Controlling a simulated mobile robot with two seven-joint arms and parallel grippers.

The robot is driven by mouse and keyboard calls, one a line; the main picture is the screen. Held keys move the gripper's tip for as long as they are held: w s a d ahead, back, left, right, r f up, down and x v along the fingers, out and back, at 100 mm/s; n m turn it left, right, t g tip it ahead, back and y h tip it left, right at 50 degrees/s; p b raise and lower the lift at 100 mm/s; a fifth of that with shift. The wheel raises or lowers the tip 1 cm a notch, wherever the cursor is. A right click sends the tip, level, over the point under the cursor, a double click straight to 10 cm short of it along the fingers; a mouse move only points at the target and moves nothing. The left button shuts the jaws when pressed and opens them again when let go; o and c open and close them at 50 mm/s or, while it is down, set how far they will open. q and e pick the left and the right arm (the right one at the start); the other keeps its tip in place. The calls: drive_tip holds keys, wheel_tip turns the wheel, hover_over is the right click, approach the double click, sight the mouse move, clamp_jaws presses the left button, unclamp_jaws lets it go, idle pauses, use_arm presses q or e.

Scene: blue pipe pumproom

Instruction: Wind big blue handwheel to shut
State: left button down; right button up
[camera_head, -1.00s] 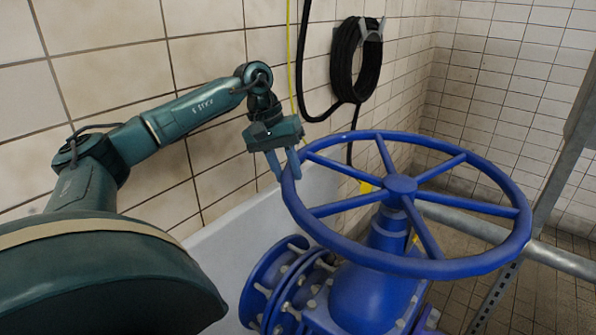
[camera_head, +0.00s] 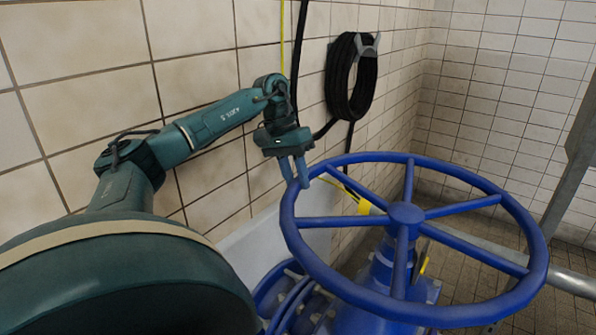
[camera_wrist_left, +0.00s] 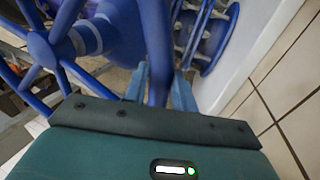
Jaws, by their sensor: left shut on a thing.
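The big blue handwheel (camera_head: 405,213) lies roughly level on top of a blue valve (camera_head: 375,305) in the head view. Its rim, spokes and hub show clearly. My left gripper (camera_head: 297,184) comes down from above at the wheel's far left rim. Its two blue-grey fingers are shut on the rim. In the left wrist view the rim (camera_wrist_left: 158,60) passes between the two fingers of my left gripper (camera_wrist_left: 160,88), with the hub (camera_wrist_left: 40,48) to the left. My right gripper is not in view.
A black hose coil (camera_head: 351,78) hangs on the tiled wall behind the wheel. A yellow tag (camera_head: 366,207) shows behind the spokes. A grey metal post (camera_head: 572,150) and a pipe stand at the right. A pale ledge (camera_head: 250,245) runs along the wall.

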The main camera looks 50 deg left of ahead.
use_arm(q)
drive_tip(key=shift+w+a+r, duration=0.1)
drive_tip(key=shift+w+a, duration=0.05)
drive_tip(key=shift+w, duration=0.05)
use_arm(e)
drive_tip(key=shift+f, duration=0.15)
use_arm(q)
drive_tip(key=c, duration=1.5)
unclamp_jaws()
drive_tip(key=o, duration=0.4)
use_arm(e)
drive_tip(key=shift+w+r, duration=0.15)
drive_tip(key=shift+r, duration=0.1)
use_arm(q)
drive_tip(key=p+v, duration=0.4)
drive_tip(key=v, duration=0.9)
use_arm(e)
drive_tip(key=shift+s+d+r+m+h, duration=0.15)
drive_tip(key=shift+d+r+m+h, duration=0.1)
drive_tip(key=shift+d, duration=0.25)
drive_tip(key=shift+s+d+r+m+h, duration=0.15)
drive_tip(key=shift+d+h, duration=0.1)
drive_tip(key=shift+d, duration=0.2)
use_arm(q)
drive_tip(key=shift+c, duration=0.7)
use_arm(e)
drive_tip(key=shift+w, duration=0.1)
